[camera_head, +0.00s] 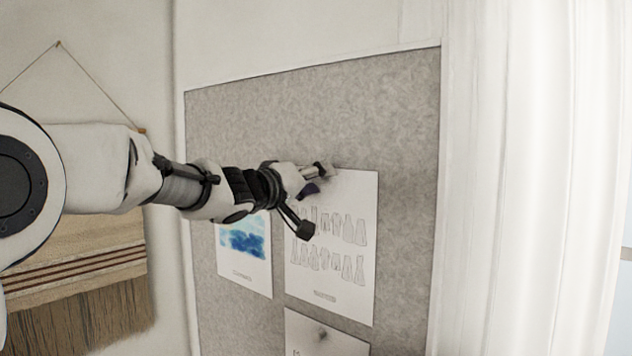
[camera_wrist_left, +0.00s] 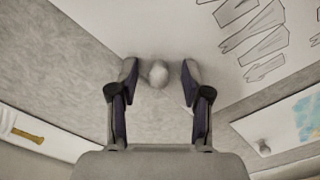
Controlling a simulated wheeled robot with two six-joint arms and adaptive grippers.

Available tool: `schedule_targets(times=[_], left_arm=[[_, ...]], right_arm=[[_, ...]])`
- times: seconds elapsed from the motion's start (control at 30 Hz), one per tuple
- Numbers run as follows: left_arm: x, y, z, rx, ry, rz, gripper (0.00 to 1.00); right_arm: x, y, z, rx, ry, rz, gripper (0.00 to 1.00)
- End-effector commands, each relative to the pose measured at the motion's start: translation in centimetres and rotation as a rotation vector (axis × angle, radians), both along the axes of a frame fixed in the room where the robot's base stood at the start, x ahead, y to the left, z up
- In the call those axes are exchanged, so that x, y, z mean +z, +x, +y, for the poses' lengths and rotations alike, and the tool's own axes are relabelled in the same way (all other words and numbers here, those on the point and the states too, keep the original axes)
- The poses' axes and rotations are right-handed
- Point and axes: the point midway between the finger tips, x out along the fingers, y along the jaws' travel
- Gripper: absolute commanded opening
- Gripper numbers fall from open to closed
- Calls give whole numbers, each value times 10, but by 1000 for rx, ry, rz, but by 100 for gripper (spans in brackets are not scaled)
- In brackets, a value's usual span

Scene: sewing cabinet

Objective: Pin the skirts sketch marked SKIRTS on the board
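A white sheet with rows of drawn skirts, the skirts sketch (camera_head: 355,270), lies flat on the grey pin board (camera_head: 400,120). Its label is too small to read. My left gripper (camera_head: 315,198) is at the sheet's upper left part and hides some of it. In the left wrist view the sketch (camera_wrist_left: 225,55) fills the top, and a pale round pin head (camera_wrist_left: 158,75) sits at its edge area. The two fingers of my left gripper (camera_wrist_left: 160,64) stand apart on either side of the pin head, with a gap on both sides. My right gripper is not in view.
A sheet with a blue watercolour patch (camera_head: 245,265) hangs to the left of the sketch. Another pinned sheet (camera_head: 318,345) is below it. A woven wall hanging (camera_head: 90,262) is at the left and a white curtain (camera_head: 530,180) at the right. The board's top is bare.

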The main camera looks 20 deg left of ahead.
Motion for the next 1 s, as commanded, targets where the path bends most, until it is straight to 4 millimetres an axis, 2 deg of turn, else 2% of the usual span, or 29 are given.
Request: schedule_targets(times=[0.23, 0.6, 0.77, 0.87, 0.97, 1.0], left_arm=[[-1, -4, 2, 1, -2, 1, 48], [0, -63, 28, 0, -2, 1, 48], [-4, -67, 29, 0, 1, 4, 48], [-32, -61, 28, 1, 11, 34, 48], [-96, -50, 24, 4, 38, 101, 48], [-130, -45, 23, 5, 56, 137, 48]], right_arm=[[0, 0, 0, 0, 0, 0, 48], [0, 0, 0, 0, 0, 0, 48], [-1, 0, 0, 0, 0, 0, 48], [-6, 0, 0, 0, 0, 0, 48], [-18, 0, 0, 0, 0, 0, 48], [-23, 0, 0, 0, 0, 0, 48]])
